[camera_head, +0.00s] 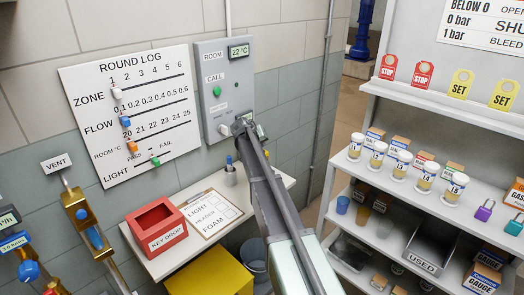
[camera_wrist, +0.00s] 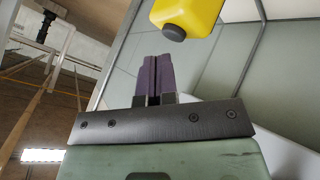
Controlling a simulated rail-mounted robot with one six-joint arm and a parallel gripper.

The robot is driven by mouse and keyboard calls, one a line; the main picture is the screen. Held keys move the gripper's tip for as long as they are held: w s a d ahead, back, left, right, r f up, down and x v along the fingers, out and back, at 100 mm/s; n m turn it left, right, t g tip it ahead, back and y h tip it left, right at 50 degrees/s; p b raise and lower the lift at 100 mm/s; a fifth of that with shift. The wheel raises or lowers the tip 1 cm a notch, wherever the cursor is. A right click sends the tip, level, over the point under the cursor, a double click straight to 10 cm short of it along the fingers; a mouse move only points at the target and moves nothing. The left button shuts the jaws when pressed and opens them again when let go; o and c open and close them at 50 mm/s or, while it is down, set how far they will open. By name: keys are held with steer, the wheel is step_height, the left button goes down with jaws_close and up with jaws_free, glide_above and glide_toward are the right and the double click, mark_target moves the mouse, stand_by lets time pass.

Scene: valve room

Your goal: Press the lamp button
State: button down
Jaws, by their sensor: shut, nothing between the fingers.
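A grey wall panel (camera_head: 222,75) carries a ROOM display (camera_head: 239,51) reading 22°C and a green button (camera_head: 217,91) under the word CALL. A pale round knob (camera_head: 224,129) sits low on the panel. No label in view reads "lamp button"; my arm hides the panel's lower right. My gripper (camera_head: 241,126) is at that lower right corner, beside the knob; I cannot tell whether it touches the panel. In the wrist view its dark fingers (camera_wrist: 153,78) are together and hold nothing. A yellow body with a grey round end (camera_wrist: 174,33) shows beyond and right of them.
A ROUND LOG board (camera_head: 130,110) hangs left of the panel. A vertical pipe (camera_head: 322,110) and stocked shelves (camera_head: 450,120) stand right.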

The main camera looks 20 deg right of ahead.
step_height(320, 180, up, 6)
steer(key=p, duration=0.5)
steer(key=shift+p, duration=0.35)
